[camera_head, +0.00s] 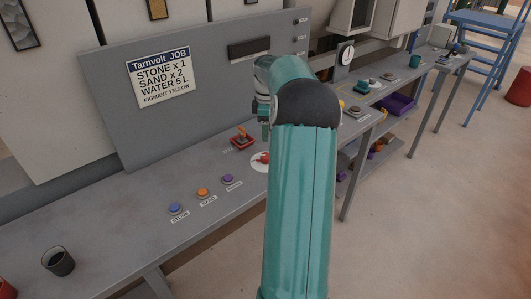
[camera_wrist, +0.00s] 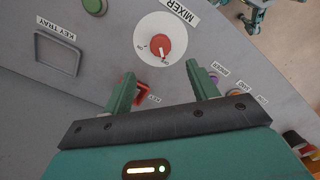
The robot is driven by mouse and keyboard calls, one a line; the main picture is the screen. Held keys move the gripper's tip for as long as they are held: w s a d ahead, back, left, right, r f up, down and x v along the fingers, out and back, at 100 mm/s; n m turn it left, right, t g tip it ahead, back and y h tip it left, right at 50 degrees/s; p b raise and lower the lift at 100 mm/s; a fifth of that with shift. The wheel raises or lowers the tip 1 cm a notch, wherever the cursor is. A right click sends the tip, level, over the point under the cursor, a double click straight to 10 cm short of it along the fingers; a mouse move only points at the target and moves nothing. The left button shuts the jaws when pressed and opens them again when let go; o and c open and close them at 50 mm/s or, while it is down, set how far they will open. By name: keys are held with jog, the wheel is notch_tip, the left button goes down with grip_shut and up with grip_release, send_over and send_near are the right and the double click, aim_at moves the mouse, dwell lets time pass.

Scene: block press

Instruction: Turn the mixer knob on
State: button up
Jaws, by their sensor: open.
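The mixer knob (camera_wrist: 161,43) is red and sits on a round white dial (camera_wrist: 147,28) labelled MIXER. A white mark shows on its side toward my gripper; the small dial lettering is too small to read surely. In the head view the knob (camera_head: 264,157) is on the grey bench, partly beside my arm. My gripper (camera_wrist: 160,82) is open and empty, its two green fingers apart. In the wrist view the knob lies beyond the fingertips, about centred between them, with no visible contact. In the head view my gripper (camera_head: 265,132) is above and behind the knob, partly hidden by my arm.
A red key switch (camera_wrist: 143,92) is partly behind the left finger in the wrist view. Purple (camera_head: 228,179), orange (camera_head: 202,192) and blue (camera_head: 175,208) buttons line the bench. A job sign (camera_head: 160,75) is on the back panel. A dark cup (camera_head: 58,262) stands front left.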

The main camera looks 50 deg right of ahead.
aim_at(266, 155)
notch_tip(266, 155, down, 11)
jog(key=shift+a+r, duration=0.1)
dwell(0.3)
jog(key=c, duration=1)
